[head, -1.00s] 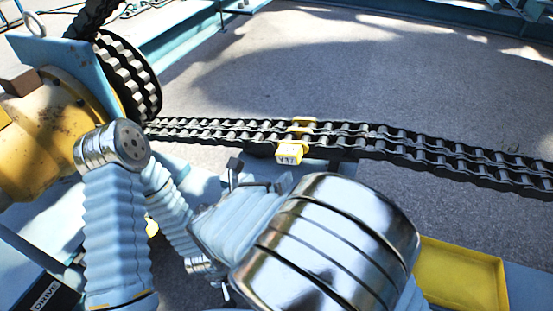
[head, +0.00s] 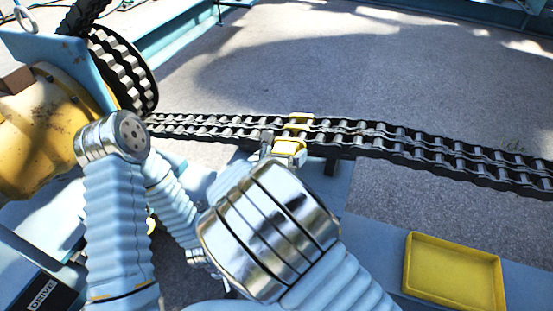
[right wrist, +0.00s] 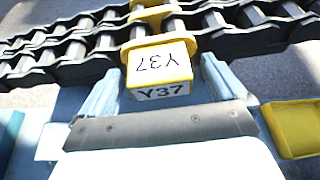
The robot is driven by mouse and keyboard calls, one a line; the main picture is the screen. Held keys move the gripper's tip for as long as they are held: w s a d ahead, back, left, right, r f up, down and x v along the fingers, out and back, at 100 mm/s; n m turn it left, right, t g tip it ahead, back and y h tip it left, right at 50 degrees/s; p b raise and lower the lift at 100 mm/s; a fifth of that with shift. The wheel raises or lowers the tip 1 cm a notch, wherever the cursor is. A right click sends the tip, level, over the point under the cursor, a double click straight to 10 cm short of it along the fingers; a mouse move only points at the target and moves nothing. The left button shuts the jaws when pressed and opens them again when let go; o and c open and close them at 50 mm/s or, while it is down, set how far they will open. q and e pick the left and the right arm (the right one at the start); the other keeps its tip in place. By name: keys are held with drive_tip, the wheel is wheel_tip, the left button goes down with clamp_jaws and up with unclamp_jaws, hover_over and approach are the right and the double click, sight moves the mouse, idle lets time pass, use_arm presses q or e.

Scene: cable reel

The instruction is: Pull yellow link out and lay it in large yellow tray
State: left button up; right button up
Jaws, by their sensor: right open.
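The yellow link (head: 290,148) sits in the dark double-strand chain (head: 400,147). In the right wrist view its yellow block (right wrist: 158,68) bears the label Y37 and a yellow strip runs back across the chain. My right gripper (right wrist: 162,88) is open, with one finger on each side of the block and no clear grip on it. In the head view this gripper (head: 283,145) is at the chain's near edge, partly hidden by my wrist. The large yellow tray (head: 455,272) is empty at the lower right; its edge also shows in the right wrist view (right wrist: 295,128). My left gripper is not visible.
The chain runs from a toothed wheel (head: 122,70) beside a yellow drum (head: 40,130) at the left to the right edge. A pale blue frame (head: 370,245) lies below the chain and carries the tray.

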drive_tip(key=shift+w+f, duration=0.1)
drive_tip(key=shift+w, duration=0.1)
drive_tip(key=c, duration=1.4)
drive_tip(key=shift+s+a+b, duration=0.45)
drive_tip(key=shift+s+a, duration=0.3)
drive_tip(key=shift+s, duration=1.7)
drive_tip(key=shift+s+a+b, duration=0.4)
drive_tip(key=shift+s+a, duration=0.4)
drive_tip(key=shift+s, duration=1.65)
drive_tip(key=shift+s+a+b, duration=0.45)
drive_tip(key=shift+s+a, duration=0.3)
drive_tip(key=shift+s, duration=1.7)
drive_tip(key=shift+r+p, duration=2.6)
drive_tip(key=shift+r, duration=2)
